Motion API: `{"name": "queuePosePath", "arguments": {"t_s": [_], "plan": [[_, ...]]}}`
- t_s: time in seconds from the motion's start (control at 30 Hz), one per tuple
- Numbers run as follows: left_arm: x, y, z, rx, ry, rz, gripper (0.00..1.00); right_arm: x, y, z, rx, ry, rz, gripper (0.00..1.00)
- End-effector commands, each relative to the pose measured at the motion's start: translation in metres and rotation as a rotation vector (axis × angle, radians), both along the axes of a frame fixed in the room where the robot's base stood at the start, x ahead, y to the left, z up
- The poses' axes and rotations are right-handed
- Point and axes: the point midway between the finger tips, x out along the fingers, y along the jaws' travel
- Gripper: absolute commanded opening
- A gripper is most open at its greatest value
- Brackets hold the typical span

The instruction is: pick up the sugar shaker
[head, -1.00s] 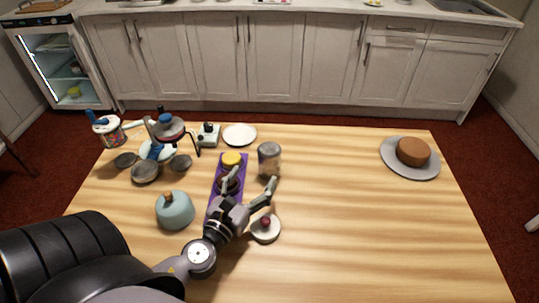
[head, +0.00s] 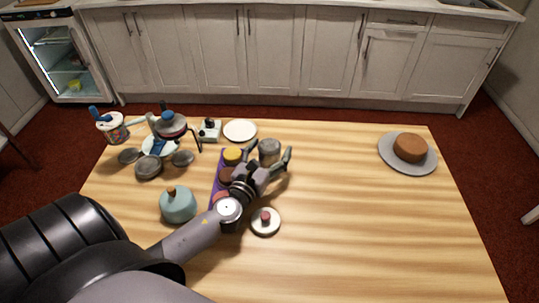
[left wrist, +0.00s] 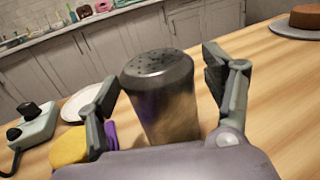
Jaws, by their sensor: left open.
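The sugar shaker (head: 269,148) is a cylinder with a dark perforated metal lid and a tan, see-through body. It stands upright on the table, right of the purple mat. My left gripper (head: 268,157) is open, with its fingers on either side of the shaker. In the left wrist view the shaker (left wrist: 162,98) stands between the two spread fingers of the gripper (left wrist: 165,95), with gaps on both sides. The gripper hides the lower part of the shaker in the head view. My right gripper is not in view.
A purple mat (head: 215,186) with several small cakes lies left of the shaker. A white plate (head: 240,130) is behind it. A teal lidded pot (head: 178,206) and a small white dish (head: 265,228) are nearer. A chocolate cake (head: 410,148) sits far right. The table's right middle is clear.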

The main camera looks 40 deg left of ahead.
Motion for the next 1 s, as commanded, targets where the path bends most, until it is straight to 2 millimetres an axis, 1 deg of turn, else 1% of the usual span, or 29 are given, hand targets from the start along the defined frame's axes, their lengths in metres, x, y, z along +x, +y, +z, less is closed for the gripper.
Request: {"name": "queuePosePath", "arguments": {"t_s": [0.1,0.17,1.0], "plan": [[-0.0004,-0.0002,-0.0003,0.0,0.0,0.0,0.74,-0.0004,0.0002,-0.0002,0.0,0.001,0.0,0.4],[-0.0005,-0.0002,-0.0003,0.0,0.0,0.0,0.7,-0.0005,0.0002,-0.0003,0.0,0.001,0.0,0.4],[-0.0007,-0.0001,-0.0003,0.0,0.0,0.0,0.14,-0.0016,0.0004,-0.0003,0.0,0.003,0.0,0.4]]}}
